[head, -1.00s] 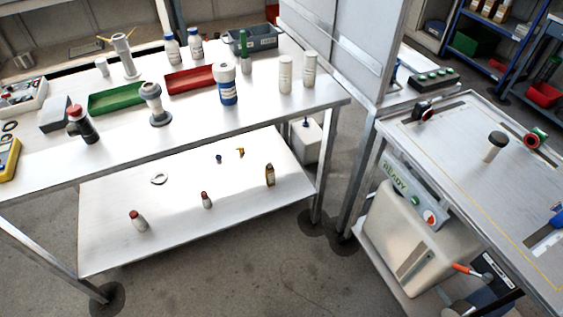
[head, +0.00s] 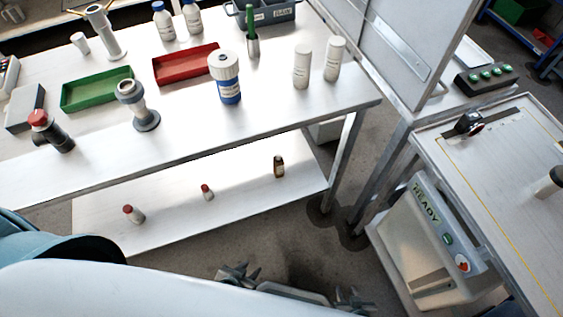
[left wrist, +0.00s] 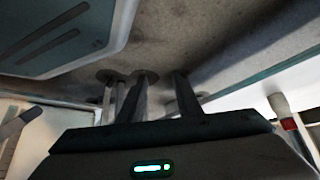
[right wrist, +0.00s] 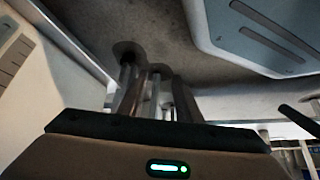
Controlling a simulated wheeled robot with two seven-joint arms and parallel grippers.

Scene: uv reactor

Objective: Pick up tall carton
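I cannot make out a tall carton in any view. In the head view my left gripper (head: 237,274) is a small dark shape low in the middle, in front of the workbench and above the floor. My right gripper (head: 353,300) is a similar dark shape further right at the bottom edge. Both are apart from the bench and nothing shows held in them. Their fingers are too small to tell whether they are open. The wrist views show mostly floor and table legs beyond the dark gripper bodies.
The workbench (head: 190,145) carries a red tray (head: 186,66), a green tray (head: 97,91), a blue-and-white jar (head: 226,78), two white cylinders (head: 302,66) and other bottles. Small bottles stand on its lower shelf (head: 165,225). A side table (head: 505,150) is at right. My arm covers the lower left.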

